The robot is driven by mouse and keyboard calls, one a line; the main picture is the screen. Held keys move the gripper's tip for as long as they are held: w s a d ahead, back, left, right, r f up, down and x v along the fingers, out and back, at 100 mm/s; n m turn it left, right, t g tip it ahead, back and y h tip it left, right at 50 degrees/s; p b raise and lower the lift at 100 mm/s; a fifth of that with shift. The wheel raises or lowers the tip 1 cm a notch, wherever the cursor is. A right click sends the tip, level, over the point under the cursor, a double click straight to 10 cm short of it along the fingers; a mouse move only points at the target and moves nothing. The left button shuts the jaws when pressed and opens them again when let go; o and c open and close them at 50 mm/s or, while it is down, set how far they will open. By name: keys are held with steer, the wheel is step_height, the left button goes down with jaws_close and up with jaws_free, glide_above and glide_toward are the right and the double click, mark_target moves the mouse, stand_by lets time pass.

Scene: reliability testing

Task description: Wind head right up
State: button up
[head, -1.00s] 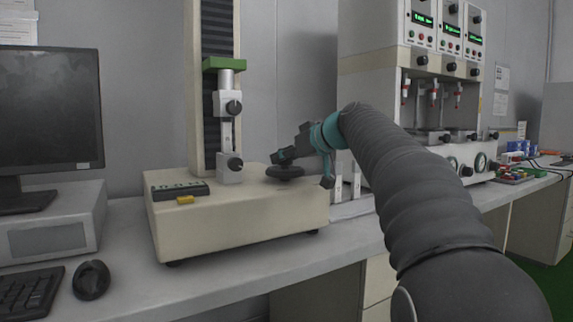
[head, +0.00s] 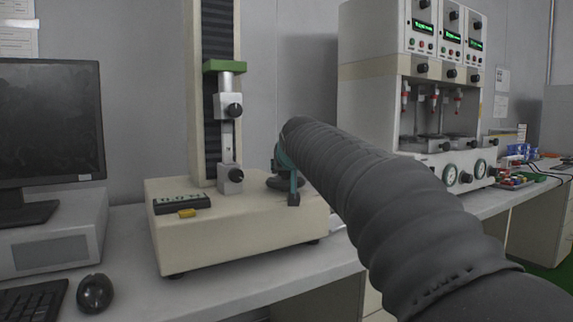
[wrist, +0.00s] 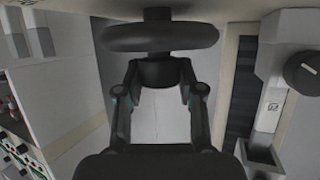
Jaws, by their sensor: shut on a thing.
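The black handwheel (head: 285,182) lies flat on top of the cream base, right of the column. In the wrist view the handwheel (wrist: 160,38) shows as a dark disc at the top. My gripper (wrist: 158,74) is shut on a dark handle knob (wrist: 157,72) at the wheel. In the head view my arm hides most of the gripper and part of the wheel.
A monitor (head: 50,125) and a mouse (head: 95,293) are at left. A cream multi-station tester (head: 365,100) stands at right behind my arm.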

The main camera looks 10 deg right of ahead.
steer(key=m+g+h+b, duration=0.1)
steer(key=m+h, duration=0.1)
steer(key=h, duration=0.1)
steer(key=m+h+b, duration=0.1)
steer(key=m+h, duration=0.2)
steer(key=shift+w+a+f+g+b, duration=0.1)
steer(key=shift+w+a+g+b, duration=0.1)
steer(key=shift+g+b, duration=0.15)
steer(key=m+g+h+p, duration=0.2)
steer(key=m, duration=0.1)
steer(key=m+g+h, duration=0.1)
steer(key=shift+r+m+h+p, duration=0.3)
steer(key=shift+h+p, duration=0.1)
steer(key=m+g+h+p, duration=0.1)
steer(key=m+g+p, duration=0.1)
steer(key=shift+f+g, duration=0.1)
steer(key=shift+g, duration=0.25)
steer(key=shift+m+h+p, duration=0.4)
steer(key=shift+p, duration=0.1)
steer(key=shift+s+f+g, duration=0.1)
steer(key=shift+f+g, duration=0.05)
steer(key=shift+g, duration=0.25)
steer(key=o, duration=1.2)
steer(key=shift+c, duration=0.2)
